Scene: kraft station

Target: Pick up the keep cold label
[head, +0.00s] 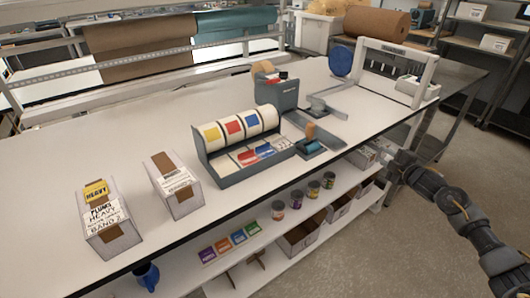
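A grey label dispenser (243,170) stands on the white table, with rolls marked yellow, red, blue and yellow along its top. Labels lie on its lower front tray, among them a red one (247,157) and a blue one (265,150). Their print is too small to read, so I cannot tell which is the keep cold label. My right gripper (393,165) is off the table's front edge, well to the right of the dispenser and apart from it. Its fingers are too dark and small to tell open from shut. My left gripper is out of view.
Two boxes stand left of the dispenser: one (113,239) with a yellow HEAVY label, one (184,202) with a white label. A grey tape dispenser (276,92) and a white frame (430,76) stand right. Cans and coloured cards occupy the shelf (281,236) below.

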